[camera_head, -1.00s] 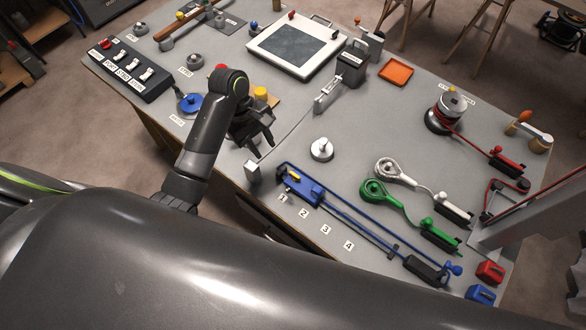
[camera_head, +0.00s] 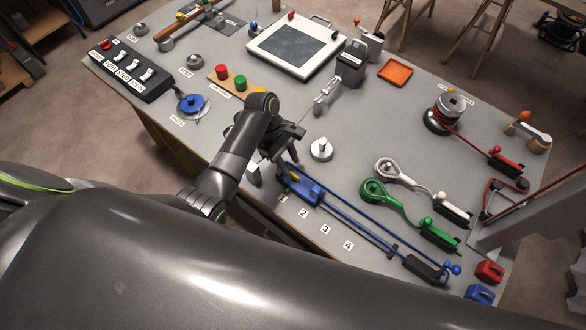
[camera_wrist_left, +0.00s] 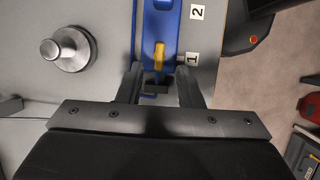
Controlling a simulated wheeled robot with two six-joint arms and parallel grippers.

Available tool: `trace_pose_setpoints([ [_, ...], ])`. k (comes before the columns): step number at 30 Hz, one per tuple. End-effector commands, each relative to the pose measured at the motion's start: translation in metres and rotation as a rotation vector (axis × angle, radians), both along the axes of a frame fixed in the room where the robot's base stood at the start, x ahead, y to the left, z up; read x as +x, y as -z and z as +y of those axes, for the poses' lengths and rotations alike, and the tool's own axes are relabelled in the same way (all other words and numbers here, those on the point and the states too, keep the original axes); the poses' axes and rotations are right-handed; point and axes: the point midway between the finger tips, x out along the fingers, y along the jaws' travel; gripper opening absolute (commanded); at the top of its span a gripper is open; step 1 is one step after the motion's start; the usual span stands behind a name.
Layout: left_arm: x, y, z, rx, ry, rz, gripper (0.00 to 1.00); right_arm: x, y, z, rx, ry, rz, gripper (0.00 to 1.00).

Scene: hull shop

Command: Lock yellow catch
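The yellow catch (camera_head: 294,175) sits on the blue housing (camera_head: 306,188) at the near end of a long blue rail, by the label 1. In the left wrist view the yellow catch (camera_wrist_left: 159,56) stands out against the blue housing (camera_wrist_left: 160,22), beside label 1. My left gripper (camera_head: 280,157) is just left of the housing's end. In the left wrist view the left gripper (camera_wrist_left: 161,78) is open, its fingers on both sides of the housing's end, with the catch just ahead between the tips. Contact cannot be told. My right gripper is not in view.
A silver knob (camera_head: 321,149) stands close to the housing, also in the left wrist view (camera_wrist_left: 68,49). Green (camera_head: 376,192) and white (camera_head: 390,170) ring-ended levers lie to the right. The blue rods run to a black block (camera_head: 426,269). The table's front edge is close to the gripper.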

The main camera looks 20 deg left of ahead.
Motion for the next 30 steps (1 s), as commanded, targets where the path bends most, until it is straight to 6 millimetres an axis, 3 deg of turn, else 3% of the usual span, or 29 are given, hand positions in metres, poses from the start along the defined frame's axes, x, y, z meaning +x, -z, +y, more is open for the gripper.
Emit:
trace_pose_setpoints([
  [9,-0.005,0.039,-0.015,0.0,0.001,0.0,0.33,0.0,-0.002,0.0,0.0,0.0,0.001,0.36],
  [21,-0.006,0.046,-0.017,0.0,0.001,-0.002,0.33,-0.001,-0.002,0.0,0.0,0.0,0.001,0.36],
  [30,-0.006,0.045,-0.017,0.0,0.001,-0.002,0.0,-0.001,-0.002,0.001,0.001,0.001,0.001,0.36],
])
